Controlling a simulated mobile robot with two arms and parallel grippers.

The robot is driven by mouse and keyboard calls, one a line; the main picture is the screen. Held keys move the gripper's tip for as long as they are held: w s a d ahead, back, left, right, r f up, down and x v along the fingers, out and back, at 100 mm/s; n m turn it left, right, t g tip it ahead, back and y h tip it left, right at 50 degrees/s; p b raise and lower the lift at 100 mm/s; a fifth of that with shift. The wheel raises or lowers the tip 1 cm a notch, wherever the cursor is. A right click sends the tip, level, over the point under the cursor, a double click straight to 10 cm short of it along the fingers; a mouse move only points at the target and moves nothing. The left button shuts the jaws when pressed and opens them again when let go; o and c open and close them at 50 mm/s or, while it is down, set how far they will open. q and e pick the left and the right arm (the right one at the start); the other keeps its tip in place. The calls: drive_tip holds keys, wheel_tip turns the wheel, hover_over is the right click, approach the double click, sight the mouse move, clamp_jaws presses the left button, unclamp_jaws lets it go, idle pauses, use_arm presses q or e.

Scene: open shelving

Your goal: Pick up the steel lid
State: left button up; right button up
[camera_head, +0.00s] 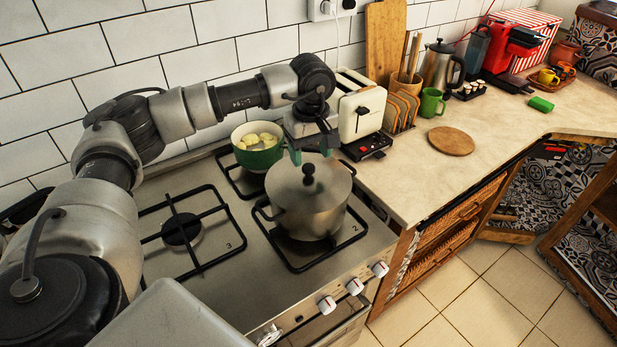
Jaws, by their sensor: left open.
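The steel lid (327,178) has a black knob (309,173) and sits on a steel pot (306,217). The pot stands on the front right burner of the stove. My left gripper (309,157) is above the back part of the lid, its teal-tipped fingers spread apart and pointing down. In the picture its fingertips are just above the knob. I cannot tell the exact gap between them and the lid. The gripper holds nothing that I can see. My right gripper is not in view.
A green pot (258,157) with pale pieces in it stands on the burner behind. A cream toaster (361,114) is close to the right of my left gripper. A round wooden board (450,141) lies on the counter. The left burner (182,230) is empty.

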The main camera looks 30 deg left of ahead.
sight(309, 166)
use_arm(q)
drive_tip(key=f, duration=0.2)
drive_tip(key=f+p, duration=0.1)
drive_tip(key=shift+s+a+f, duration=0.15)
drive_tip(key=shift+a+f, duration=0.05)
drive_tip(key=shift+f, duration=0.55)
clamp_jaws()
drive_tip(key=shift+r, duration=0.1)
